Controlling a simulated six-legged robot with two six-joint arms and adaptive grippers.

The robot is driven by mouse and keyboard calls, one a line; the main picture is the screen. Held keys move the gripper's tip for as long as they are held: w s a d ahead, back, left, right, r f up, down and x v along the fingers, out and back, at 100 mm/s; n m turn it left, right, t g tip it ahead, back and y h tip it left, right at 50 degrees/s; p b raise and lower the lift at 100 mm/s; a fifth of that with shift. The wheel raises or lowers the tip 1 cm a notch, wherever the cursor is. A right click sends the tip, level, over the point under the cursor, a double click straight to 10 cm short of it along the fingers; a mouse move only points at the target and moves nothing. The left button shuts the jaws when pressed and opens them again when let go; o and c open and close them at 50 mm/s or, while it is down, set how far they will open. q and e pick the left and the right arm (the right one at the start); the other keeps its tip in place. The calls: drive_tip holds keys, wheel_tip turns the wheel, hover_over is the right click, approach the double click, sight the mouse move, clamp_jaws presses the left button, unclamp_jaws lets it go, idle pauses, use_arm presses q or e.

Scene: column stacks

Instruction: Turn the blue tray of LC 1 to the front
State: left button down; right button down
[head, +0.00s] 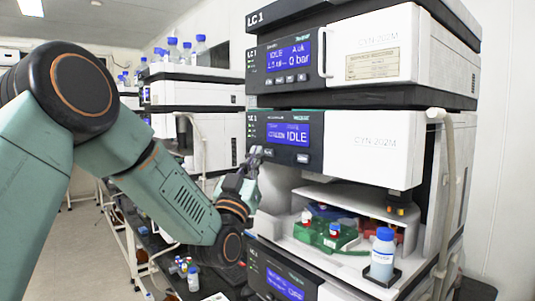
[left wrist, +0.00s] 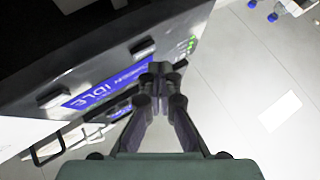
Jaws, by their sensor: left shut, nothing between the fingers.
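The LC 1 stack (head: 385,145) stands at the right in the head view. Its sampler bay is open and holds a round carousel with coloured trays. The green tray (head: 318,238) faces the front and carries a few vials. The blue tray (head: 322,211) sits behind it, mostly hidden. A red tray (head: 380,228) is at the right rear. My left gripper (head: 257,154) is shut and empty at the left edge of the module with the IDLE screen (head: 288,134), above the bay. In the left wrist view the closed fingertips (left wrist: 162,76) are by that panel; contact cannot be told.
A blue-capped bottle (head: 383,254) stands in a black holder at the bay's front right. A pale tube (head: 446,190) runs down the stack's right side. Small vials and a bottle (head: 193,277) stand on the lower left bench. Other stacks (head: 195,125) stand behind.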

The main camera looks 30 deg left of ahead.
use_arm(q)
drive_tip(key=shift+w+d, duration=0.1)
drive_tip(key=shift+w, duration=0.05)
drive_tip(key=shift+w+d, duration=0.1)
drive_tip(key=shift+w, duration=0.15)
drive_tip(key=shift+w+d+b, duration=0.15)
drive_tip(key=shift+w+b, duration=0.3)
drive_tip(key=shift+b, duration=0.05)
idle(1.1)
drive_tip(key=shift+s, duration=0.2)
drive_tip(key=shift+s+a, duration=0.35)
drive_tip(key=shift+s, duration=0.3)
drive_tip(key=shift+s, duration=0.1)
drive_tip(key=shift+s+a+p, duration=0.2)
drive_tip(key=shift+s+a, duration=0.1)
drive_tip(key=shift+s, duration=0.45)
drive_tip(key=shift+s+a+p, duration=0.15)
drive_tip(key=shift+s+a, duration=0.2)
drive_tip(key=shift+s, duration=0.35)
drive_tip(key=shift+s+a+p, duration=0.2)
drive_tip(key=shift+s+a, duration=0.1)
drive_tip(key=shift+s, duration=0.45)
